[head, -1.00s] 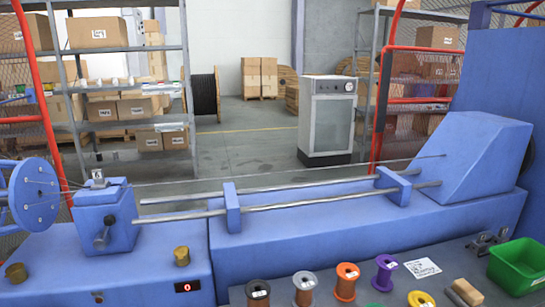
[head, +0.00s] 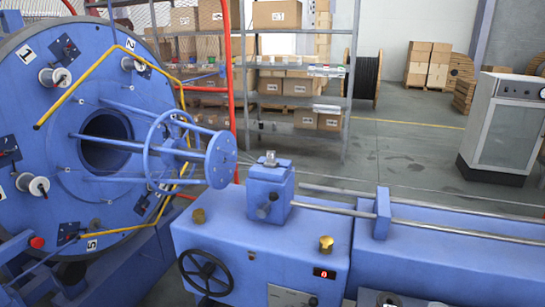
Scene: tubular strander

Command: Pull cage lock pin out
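A red round knob (head: 37,242) shows at the cage's lower left edge. It may be the cage lock pin's head, but I cannot tell for sure, and no pin shaft is visible. Neither of my grippers is in view.
A bent yellow bar (head: 95,70) runs in front of the cage. Shelves (head: 290,75) and a grey cabinet (head: 505,120) stand behind, with open floor between.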

